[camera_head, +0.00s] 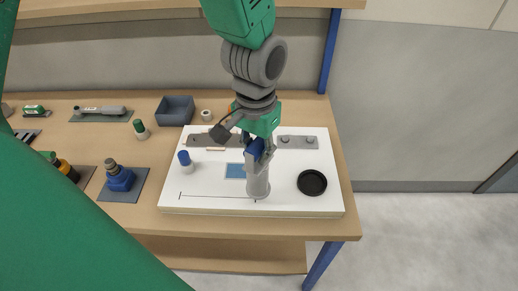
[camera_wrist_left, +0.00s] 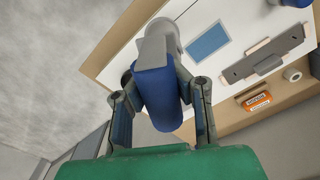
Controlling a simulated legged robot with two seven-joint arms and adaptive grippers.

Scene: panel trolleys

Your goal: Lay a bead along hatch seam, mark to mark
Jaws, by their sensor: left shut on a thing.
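A white panel (camera_head: 215,207) lies on the wooden bench. A thin dark seam line (camera_head: 215,197) runs along its front part, with a small tick mark at the left end and another near the right end. My left gripper (camera_head: 257,150) is shut on a grey tube with a blue part (camera_head: 258,180), held roughly upright. The tube's lower end is over or at the right mark; I cannot tell whether it touches the panel. In the left wrist view the fingers (camera_wrist_left: 160,95) sit on either side of the blue part, and the grey body (camera_wrist_left: 160,42) points away. My right gripper is not in view.
A grey bin (camera_head: 175,109), a green-capped bottle (camera_head: 140,128) and a blue device (camera_head: 120,178) stand left on the bench.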

